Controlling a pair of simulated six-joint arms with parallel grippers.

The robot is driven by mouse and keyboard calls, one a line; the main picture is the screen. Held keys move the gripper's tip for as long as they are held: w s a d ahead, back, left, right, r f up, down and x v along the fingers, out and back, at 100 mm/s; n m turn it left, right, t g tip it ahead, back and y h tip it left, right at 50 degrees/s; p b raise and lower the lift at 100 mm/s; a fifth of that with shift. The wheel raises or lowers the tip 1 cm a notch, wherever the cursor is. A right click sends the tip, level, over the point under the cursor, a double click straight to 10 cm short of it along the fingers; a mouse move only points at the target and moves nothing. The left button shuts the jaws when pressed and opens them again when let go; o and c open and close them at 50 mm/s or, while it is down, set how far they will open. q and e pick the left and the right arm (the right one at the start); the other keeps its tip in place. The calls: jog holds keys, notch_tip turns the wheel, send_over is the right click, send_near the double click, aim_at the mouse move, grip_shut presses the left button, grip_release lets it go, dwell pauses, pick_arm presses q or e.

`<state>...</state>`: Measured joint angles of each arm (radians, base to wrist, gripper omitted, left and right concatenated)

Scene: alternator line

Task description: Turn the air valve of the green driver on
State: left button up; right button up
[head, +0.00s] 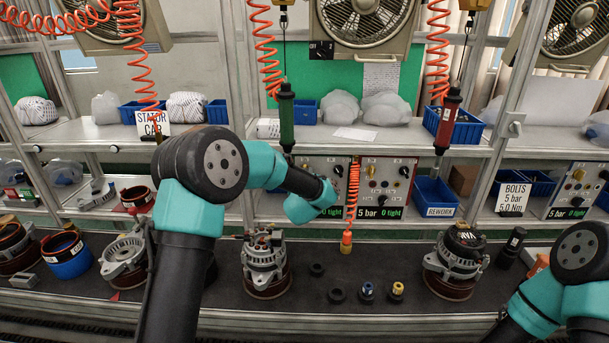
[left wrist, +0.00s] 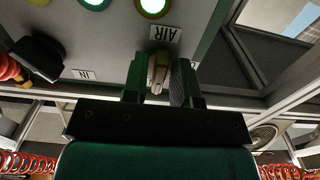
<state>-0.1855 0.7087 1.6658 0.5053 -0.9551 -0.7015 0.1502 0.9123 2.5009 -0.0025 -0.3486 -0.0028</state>
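The green driver (head: 286,120) hangs upright on its orange coil at the centre of the head view. Below it stands a grey control panel (head: 335,164), partly hidden by my left arm. My left gripper (head: 326,196) is at the front of this panel. In the left wrist view the air valve (left wrist: 158,72), a small pale brass lever, sits between my left gripper's fingers (left wrist: 160,82). The fingers are close on both sides of it and look shut on it. The AIR label (left wrist: 165,33) shows upside down beside it. My right gripper is out of view.
The red driver (head: 447,120) hangs to the right above a second panel (head: 384,185). An orange hose (head: 352,195) hangs between the panels. Alternators (head: 265,262) and small sockets (head: 366,291) stand on the dark bench. A blue REWORK bin (head: 434,197) is at the right.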

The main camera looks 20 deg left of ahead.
pick_arm(q)
jog(key=shift+o, duration=0.9)
jog(key=shift+s, duration=0.1)
jog(key=v, duration=1.7)
jog(key=shift+s, duration=0.15)
jog(key=shift+a, duration=0.1)
